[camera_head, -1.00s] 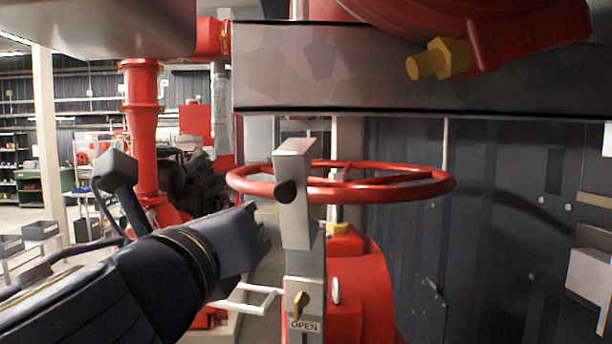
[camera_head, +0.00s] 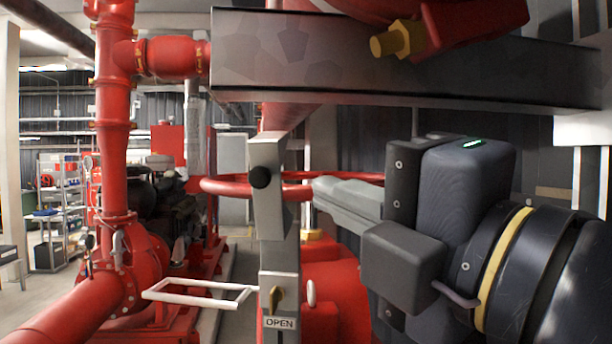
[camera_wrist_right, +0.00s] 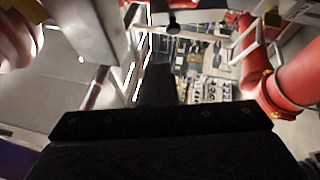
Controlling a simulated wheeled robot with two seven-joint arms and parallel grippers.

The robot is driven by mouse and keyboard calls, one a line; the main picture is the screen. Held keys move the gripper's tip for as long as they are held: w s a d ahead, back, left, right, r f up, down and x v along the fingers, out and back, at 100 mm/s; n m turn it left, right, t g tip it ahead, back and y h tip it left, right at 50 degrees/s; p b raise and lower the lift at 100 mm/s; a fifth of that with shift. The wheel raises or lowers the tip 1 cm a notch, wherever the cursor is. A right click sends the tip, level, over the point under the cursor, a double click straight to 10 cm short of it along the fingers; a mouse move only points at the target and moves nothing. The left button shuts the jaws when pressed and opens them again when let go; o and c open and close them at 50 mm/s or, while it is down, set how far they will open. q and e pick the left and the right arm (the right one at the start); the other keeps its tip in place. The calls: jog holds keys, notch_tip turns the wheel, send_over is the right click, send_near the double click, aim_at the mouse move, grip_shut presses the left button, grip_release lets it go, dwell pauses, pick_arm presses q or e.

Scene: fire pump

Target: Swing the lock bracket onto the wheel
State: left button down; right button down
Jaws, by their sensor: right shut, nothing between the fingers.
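The lock bracket (camera_head: 267,207) is a pale grey metal arm with a black knob, standing upright above a post with an OPEN label (camera_head: 280,323). The red wheel (camera_head: 228,188) lies level behind it, and its right part is hidden by my right gripper. My right gripper (camera_head: 322,190) comes in from the right, pointing left, with its fingers shut and empty. Its tip is right of the bracket, with a small gap in the picture, and overlaps the wheel. In the right wrist view a dark knob (camera_wrist_right: 173,27) shows at the top. My left gripper is out of view.
A grey beam (camera_head: 400,65) with a brass fitting (camera_head: 397,40) crosses above the wheel. A white rod frame (camera_head: 200,293) sticks out left of the post. Red pipes (camera_head: 115,130) stand at the left. Floor shows between pipes and post.

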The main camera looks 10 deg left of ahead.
jog(key=p, duration=0.5)
send_near(266, 154)
jog(key=x, duration=0.5)
jog(key=shift+w+a+r, duration=0.1)
jog(key=shift+a+r, duration=0.05)
jog(key=shift+a, duration=0.05)
jog(key=shift+w+a, duration=0.1)
jog(key=shift+w, duration=0.1)
